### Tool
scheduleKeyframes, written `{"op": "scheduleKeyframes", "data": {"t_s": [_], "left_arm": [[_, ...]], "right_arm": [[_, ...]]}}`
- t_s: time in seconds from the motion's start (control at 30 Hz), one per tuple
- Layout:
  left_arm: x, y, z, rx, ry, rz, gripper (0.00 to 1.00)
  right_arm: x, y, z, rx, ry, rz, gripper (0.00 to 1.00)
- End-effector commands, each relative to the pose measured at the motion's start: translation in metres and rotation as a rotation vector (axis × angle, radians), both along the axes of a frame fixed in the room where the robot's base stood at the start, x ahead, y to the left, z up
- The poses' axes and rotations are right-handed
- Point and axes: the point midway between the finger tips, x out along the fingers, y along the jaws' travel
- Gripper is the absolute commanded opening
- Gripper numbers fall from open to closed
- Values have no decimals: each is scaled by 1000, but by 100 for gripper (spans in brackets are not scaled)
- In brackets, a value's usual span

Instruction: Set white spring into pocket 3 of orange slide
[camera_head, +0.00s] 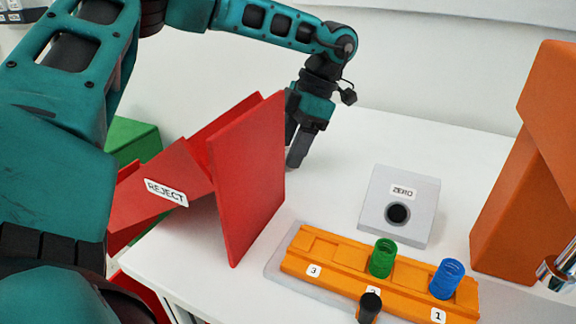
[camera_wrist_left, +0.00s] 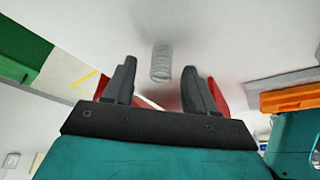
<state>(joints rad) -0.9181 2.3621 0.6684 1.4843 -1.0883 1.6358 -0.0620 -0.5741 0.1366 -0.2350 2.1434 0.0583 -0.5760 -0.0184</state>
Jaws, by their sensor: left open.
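The white spring (camera_wrist_left: 161,62) shows in the left wrist view as a pale, clear coil on the white table, just beyond and between my fingertips; in the head view I cannot make it out. My left gripper (camera_head: 298,150) points down behind the red reject chute. In the left wrist view its two dark fingers (camera_wrist_left: 157,82) are apart with nothing between them. The orange slide (camera_head: 326,268) lies at the front. Pocket 3 (camera_head: 319,250), at its left end, looks empty. A green spring (camera_head: 382,258) stands in pocket 2 and a blue spring (camera_head: 447,279) in pocket 1.
The red reject chute (camera_head: 250,180) rises between my left arm and the slide. A black-tipped knob (camera_head: 370,306) is at the slide's front. A tall orange structure (camera_head: 520,190) stands right.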

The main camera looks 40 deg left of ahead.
Motion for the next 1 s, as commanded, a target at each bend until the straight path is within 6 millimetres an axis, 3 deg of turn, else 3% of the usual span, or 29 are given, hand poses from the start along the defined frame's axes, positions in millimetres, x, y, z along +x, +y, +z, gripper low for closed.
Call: {"op": "scheduleKeyframes", "data": {"t_s": [0.13, 0.7, 1.0], "left_arm": [[0, 0, 1, 0, 0, 0, 56], [0, 0, 1, 0, 0, 0, 2], [0, 0, 2, 0, 0, 0, 0]], "right_arm": [[1, 0, 2, 0, -4, 2, 43], [2, -2, 2, -3, -8, -2, 43], [1, -3, 1, -4, -5, -3, 43]]}}
